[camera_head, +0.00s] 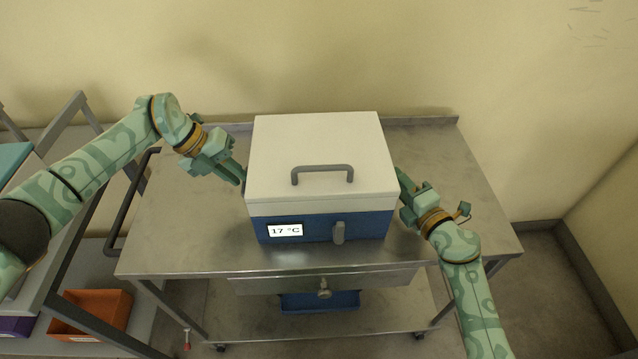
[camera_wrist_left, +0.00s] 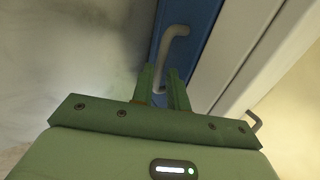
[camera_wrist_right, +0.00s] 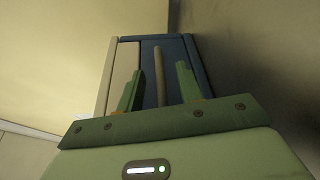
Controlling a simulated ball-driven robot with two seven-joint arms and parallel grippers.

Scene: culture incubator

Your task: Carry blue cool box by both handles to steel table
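The blue cool box (camera_head: 320,222) has a white lid with a grey top handle (camera_head: 322,168), a front latch and a display reading 17 °C. It stands upright on a steel table (camera_head: 190,225). My left gripper (camera_head: 243,180) is at its left side; in the left wrist view the fingers (camera_wrist_left: 162,80) close around the bent grey side handle (camera_wrist_left: 176,38). My right gripper (camera_head: 400,178) is at the right side; in the right wrist view its fingers (camera_wrist_right: 160,82) are apart, with the right side handle (camera_wrist_right: 159,65) between them and a gap visible on both sides.
The table has a drawer, a lower shelf with a blue object (camera_head: 320,301), and wheels. At left stands a grey rack or cart with an orange bin (camera_head: 92,312) on its lower level. A wall is close behind. Bare tabletop lies on both sides of the box.

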